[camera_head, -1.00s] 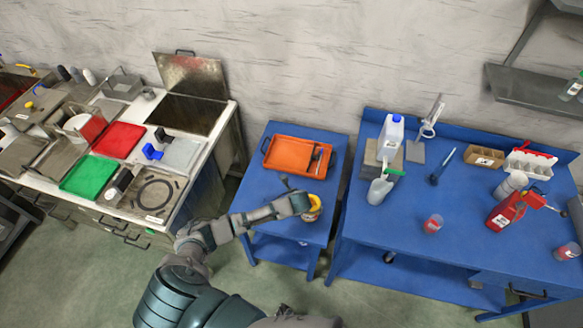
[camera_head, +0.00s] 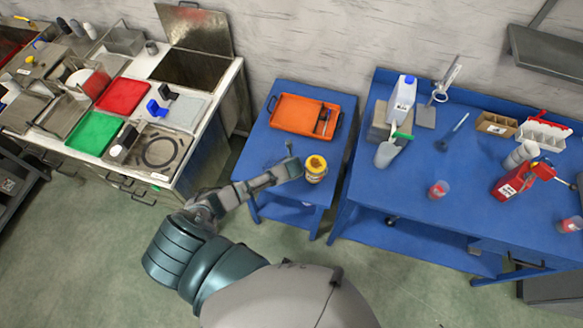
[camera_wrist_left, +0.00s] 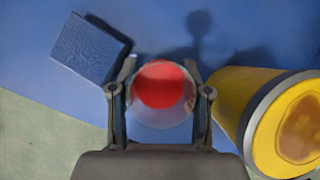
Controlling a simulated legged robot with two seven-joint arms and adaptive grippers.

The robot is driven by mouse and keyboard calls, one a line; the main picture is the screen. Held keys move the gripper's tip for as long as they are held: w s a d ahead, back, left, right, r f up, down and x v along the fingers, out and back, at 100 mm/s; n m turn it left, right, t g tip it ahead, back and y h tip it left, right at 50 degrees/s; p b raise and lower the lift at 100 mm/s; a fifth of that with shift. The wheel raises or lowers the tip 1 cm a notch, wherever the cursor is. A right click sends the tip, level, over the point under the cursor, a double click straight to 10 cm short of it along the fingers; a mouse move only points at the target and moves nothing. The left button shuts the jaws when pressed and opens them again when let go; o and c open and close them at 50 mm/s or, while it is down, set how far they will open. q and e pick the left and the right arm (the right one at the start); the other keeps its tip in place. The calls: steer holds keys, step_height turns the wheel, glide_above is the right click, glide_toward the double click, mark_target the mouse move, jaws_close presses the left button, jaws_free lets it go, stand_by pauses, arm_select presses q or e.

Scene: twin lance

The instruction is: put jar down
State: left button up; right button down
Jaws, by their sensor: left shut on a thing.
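My left gripper (camera_head: 294,168) is low at the front of the small blue table (camera_head: 262,150). In the left wrist view it is shut on a small clear round jar (camera_wrist_left: 160,92) with red in it. The held jar's base is hidden, and I cannot tell whether it touches the table. A yellow jar (camera_head: 316,168) with a brownish top stands just right of the gripper. It also shows large at the right of the wrist view (camera_wrist_left: 238,92), close beside the right finger. My right gripper is not in view.
An orange tray (camera_head: 297,122) lies at the back of the small table. A dark blue block (camera_wrist_left: 92,48) is left of the fingers in the wrist view. A larger blue table (camera_head: 400,212) on the right bears bottles and red cups. A cluttered bench is on the left.

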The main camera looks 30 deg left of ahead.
arm_select(q)
steer(key=shift+f, duration=0.25)
steer(key=o, duration=0.8)
steer(key=shift+d+r, duration=0.1)
steer(key=shift+d, duration=0.1)
steer(key=shift+o, duration=0.9)
steer(key=shift+d, duration=0.15)
steer(key=shift+d+r, duration=0.1)
steer(key=shift+d, duration=0.15)
steer(key=shift+r, duration=0.2)
steer(key=p+v, duration=0.1)
steer(key=v, duration=1)
steer(key=shift+s+r+p, duration=0.15)
steer(key=shift+s+p, duration=0.1)
steer(key=shift+p, duration=0.1)
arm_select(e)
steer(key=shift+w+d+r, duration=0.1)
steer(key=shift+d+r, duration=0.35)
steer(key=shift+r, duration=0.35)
